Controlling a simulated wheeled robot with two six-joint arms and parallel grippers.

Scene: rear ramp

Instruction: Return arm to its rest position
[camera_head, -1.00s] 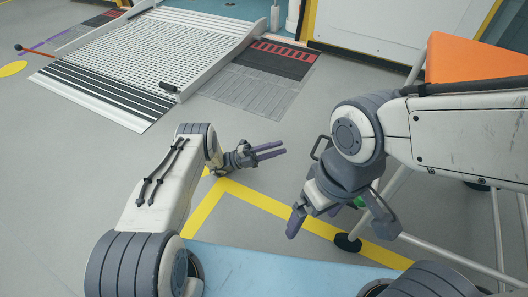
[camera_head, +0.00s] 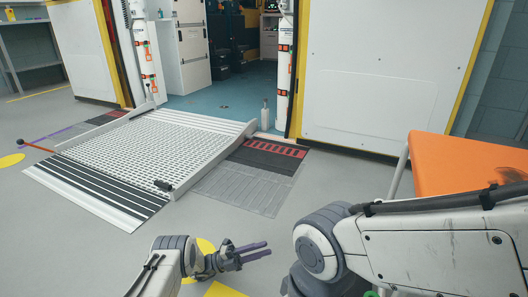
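My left gripper (camera_head: 263,251) shows at the bottom centre of the head view. Its two purple-grey fingers point right, with a narrow gap between them, and nothing is seen between them. My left arm (camera_head: 170,268) comes in from the lower left. My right arm (camera_head: 425,245) comes in from the right and bends down at a grey joint. Its gripper is below the picture's edge and hidden from view.
A white perforated ramp (camera_head: 150,145) slopes from the open doorway at the back left. An orange-topped stand (camera_head: 465,160) is close behind my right arm. A small bottle (camera_head: 265,115) stands by the doorway. Grey floor (camera_head: 330,180) between ramp and stand is clear.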

